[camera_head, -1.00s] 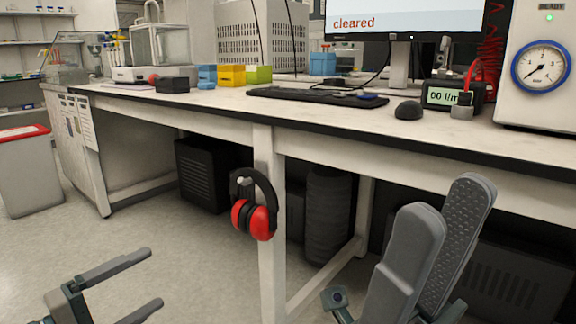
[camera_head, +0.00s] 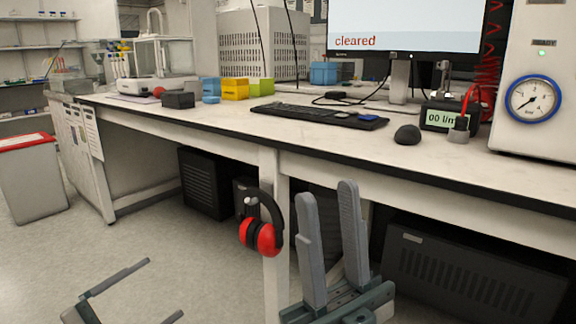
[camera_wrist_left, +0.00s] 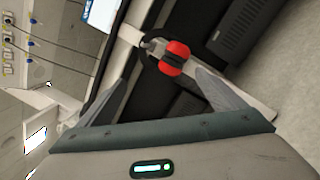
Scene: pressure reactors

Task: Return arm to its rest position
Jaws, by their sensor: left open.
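My left gripper (camera_head: 164,288) is low at the bottom left of the head view, over the floor. Its two thin grey fingers stand apart with nothing between them, and its base is partly cut off by the frame. The left wrist view also shows this gripper (camera_wrist_left: 166,62) with its fingers spread and empty. My right gripper (camera_head: 327,190) is in front of the bench, right of the earmuffs. Its two fingers point up, with an empty gap between them.
Red earmuffs (camera_head: 261,236) hang at the bench leg, close to my right gripper in the picture. The bench top (camera_head: 250,118) carries a keyboard (camera_head: 318,116), mouse (camera_head: 407,134) and monitor (camera_head: 405,28). A white bin (camera_head: 33,182) stands left. Floor around my left gripper is clear.

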